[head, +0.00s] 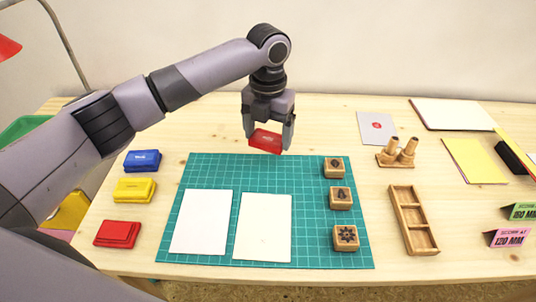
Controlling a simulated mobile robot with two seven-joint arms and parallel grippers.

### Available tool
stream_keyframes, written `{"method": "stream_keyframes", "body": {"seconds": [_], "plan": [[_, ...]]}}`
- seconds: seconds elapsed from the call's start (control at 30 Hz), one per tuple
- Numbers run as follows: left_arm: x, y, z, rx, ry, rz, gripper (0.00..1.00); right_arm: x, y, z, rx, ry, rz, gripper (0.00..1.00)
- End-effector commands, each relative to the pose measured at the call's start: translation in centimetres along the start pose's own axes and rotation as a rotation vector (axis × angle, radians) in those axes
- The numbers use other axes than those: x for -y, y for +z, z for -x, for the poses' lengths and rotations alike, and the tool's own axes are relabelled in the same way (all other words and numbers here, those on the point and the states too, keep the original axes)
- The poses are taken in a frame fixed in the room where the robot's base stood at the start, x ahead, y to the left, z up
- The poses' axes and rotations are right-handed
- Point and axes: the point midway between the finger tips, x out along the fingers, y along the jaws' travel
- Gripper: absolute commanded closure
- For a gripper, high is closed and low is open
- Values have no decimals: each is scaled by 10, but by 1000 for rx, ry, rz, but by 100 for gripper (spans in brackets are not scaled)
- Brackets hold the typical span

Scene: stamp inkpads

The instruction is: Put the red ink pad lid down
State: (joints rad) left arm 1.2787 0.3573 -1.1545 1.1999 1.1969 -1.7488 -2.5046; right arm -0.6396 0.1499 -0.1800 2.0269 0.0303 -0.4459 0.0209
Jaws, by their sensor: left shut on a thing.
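My left gripper (268,138) points down above the far edge of the green cutting mat (221,170). It is shut on the red ink pad lid (265,141), which looks slightly tilted and held in the air. A red ink pad (117,234) sits on the table at the front left, left of the mat. A yellow ink pad (134,190) and a blue ink pad (142,161) stand behind it in a column. My right gripper does not show.
Two white cards (262,227) lie on the mat. Several wooden stamps (340,198) stand along its right side. A wooden tray (402,217) and a stamp holder (395,158) are further right. Bare table lies behind the mat, between the blue pad and the grey card (376,127).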

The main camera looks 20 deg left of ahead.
Motion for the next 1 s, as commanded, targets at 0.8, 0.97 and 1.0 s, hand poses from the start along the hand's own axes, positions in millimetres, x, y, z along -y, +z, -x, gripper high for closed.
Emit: {"method": "stream_keyframes", "body": {"seconds": [0.8,0.97,1.0], "plan": [[0,0,-64,1,0,0,46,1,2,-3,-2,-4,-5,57],[0,0,-67,1,0,0,0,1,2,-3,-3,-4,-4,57],[0,0,-67,1,0,0,0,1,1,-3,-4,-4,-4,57]]}}
